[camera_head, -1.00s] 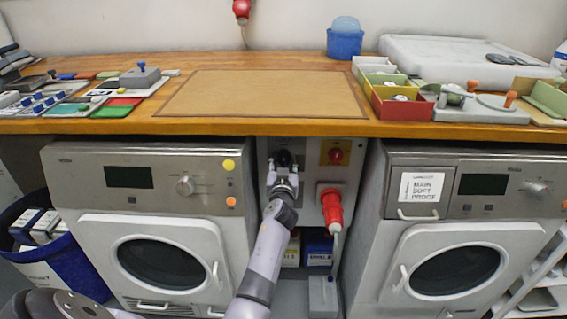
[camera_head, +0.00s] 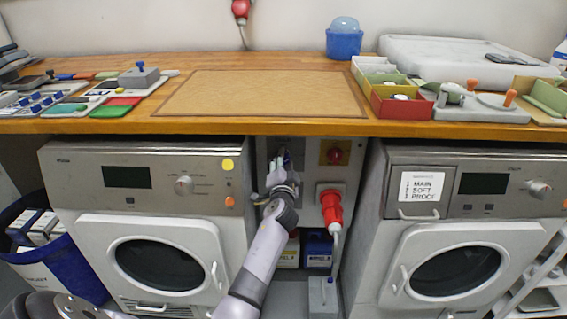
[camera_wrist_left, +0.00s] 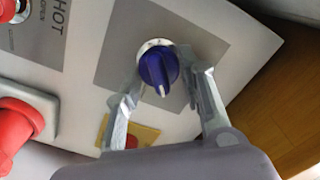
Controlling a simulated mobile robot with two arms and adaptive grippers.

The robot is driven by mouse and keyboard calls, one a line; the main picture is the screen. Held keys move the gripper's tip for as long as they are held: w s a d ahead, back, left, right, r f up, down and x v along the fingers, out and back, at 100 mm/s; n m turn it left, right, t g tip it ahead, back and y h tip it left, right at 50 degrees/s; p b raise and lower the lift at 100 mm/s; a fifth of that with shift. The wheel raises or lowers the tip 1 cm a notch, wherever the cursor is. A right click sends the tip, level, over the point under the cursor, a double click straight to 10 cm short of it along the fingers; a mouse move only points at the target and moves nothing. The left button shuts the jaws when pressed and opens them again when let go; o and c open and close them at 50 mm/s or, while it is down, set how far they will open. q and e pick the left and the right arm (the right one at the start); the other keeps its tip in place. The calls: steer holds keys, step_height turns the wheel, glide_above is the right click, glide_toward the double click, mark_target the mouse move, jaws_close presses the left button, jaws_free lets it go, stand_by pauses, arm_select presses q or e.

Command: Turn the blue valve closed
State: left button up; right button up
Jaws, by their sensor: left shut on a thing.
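The blue valve (camera_wrist_left: 157,67) is a round knob with a white pointer mark, on a grey plate of the panel between the two machines. In the left wrist view it sits between the two fingers of my left gripper (camera_wrist_left: 166,96), its pointer towards the palm. My left gripper, also in the head view (camera_head: 277,180), is shut on the valve. In the head view the gripper and wrist hide most of the valve. My right gripper is not in view.
A red plug (camera_head: 331,207) and a red switch on a yellow plate (camera_head: 335,152) are close on the right of the gripper. Machines flank the panel at left (camera_head: 150,150) and right (camera_head: 505,165). The wooden worktop edge (camera_head: 290,127) runs above.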

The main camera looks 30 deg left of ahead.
arm_select(q)
steer(key=shift+d+f+m+p, duration=0.1)
steer(key=shift+m+p, duration=0.55)
steer(key=shift+m, duration=3.25)
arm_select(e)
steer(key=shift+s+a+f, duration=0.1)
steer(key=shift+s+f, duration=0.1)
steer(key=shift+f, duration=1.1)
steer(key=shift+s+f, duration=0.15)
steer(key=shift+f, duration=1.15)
arm_select(q)
steer(key=o, duration=1.1)
steer(key=shift+w, duration=0.1)
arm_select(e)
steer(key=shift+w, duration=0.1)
